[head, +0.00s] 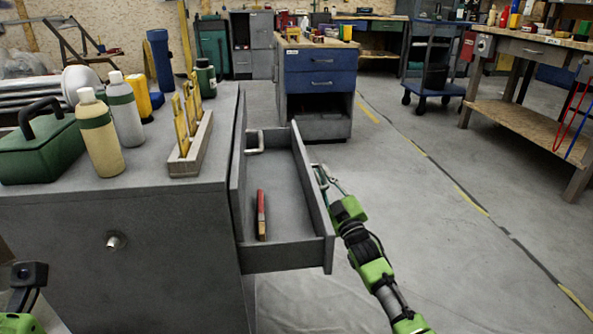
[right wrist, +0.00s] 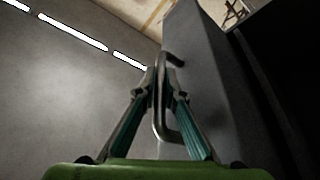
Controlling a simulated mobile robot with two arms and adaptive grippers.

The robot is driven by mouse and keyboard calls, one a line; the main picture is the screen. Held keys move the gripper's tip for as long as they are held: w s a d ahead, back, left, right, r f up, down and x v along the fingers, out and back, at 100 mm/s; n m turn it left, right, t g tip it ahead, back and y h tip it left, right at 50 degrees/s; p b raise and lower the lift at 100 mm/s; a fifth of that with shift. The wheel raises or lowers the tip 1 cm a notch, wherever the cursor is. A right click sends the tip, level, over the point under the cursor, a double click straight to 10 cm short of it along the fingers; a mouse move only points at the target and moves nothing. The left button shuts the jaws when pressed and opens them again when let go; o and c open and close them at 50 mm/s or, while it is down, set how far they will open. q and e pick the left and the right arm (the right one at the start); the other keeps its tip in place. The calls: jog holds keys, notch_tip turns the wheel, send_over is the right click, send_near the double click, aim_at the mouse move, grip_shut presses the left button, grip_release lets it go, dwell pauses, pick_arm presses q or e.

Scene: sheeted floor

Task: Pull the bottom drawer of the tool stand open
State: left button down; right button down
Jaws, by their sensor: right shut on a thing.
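The grey tool stand (head: 130,235) is at the left in the head view. A drawer (head: 275,255) stands well out from its right side, with a red-handled tool (head: 261,215) lying inside. My right gripper (head: 322,177) is at the outer face of the open drawer. In the right wrist view its fingers (right wrist: 160,85) are shut on that drawer's metal bar handle (right wrist: 165,125). The stand's lower part is hidden. Only a piece of my left arm shows at lower left, without fingers.
Bottles (head: 100,140), a green toolbox (head: 40,145) and a wooden rack (head: 190,150) stand on the stand's top. A blue-drawered cabinet (head: 318,80) is behind the drawer. A workbench (head: 530,120) is at right. The floor (head: 440,250) right of the drawer is clear.

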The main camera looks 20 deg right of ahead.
jog(key=s+d, duration=0.2)
jog(key=d, duration=0.6)
jog(key=shift+s+p, duration=0.2)
jog(key=shift+p, duration=0.15)
jog(key=shift+f, duration=0.1)
jog(key=c, duration=2.1)
grip_release()
jog(key=shift+c, duration=0.2)
jog(key=v, duration=1.2)
jog(key=shift+s, duration=0.1)
